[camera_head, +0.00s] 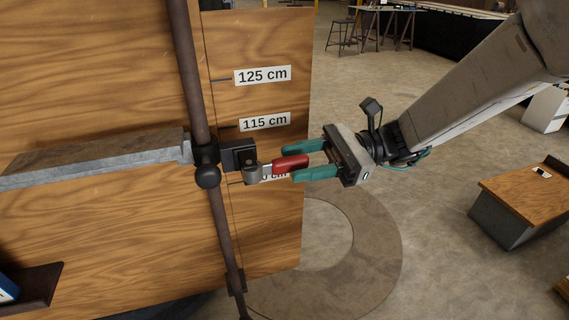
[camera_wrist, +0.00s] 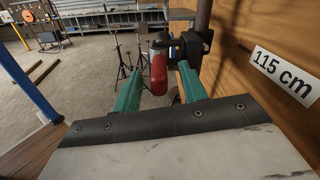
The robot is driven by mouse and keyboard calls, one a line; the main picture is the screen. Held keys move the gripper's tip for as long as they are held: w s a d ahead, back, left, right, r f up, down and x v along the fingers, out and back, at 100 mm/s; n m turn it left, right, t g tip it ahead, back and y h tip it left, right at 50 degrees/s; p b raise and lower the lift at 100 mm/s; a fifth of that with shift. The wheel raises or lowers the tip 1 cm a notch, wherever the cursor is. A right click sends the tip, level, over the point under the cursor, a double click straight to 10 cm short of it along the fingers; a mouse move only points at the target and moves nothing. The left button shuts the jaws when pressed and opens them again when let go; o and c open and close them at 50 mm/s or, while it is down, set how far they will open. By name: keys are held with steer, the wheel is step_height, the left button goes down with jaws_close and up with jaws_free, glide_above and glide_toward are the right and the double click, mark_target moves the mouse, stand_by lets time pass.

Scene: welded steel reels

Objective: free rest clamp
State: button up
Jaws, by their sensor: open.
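The rest clamp (camera_head: 239,155) is a dark block on a brown upright bar (camera_head: 190,70), with a round black knob (camera_head: 207,177) below it. Its red-handled lever (camera_head: 291,163) points right, towards my gripper (camera_head: 303,168). The green fingers are open and spaced apart, with the red handle between their tips. In the wrist view the red handle (camera_wrist: 158,74) also shows between the two green fingers (camera_wrist: 157,86), near the tips. I cannot tell whether either finger touches it. The grey rest arm (camera_head: 95,158) extends left from the clamp.
A wooden panel with height labels (camera_head: 262,75) stands behind the bar, close beside the gripper. The 115 cm label (camera_head: 265,122) is just above the clamp; a lower label is partly hidden by the lever. A wood-topped cabinet (camera_head: 525,195) stands at right. Open floor lies between.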

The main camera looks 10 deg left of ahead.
mark_target(285, 165)
steer(key=shift+x, duration=1.75)
steer(key=shift+c, duration=0.2)
jaws_close()
steer(key=shift+w+d, duration=0.1)
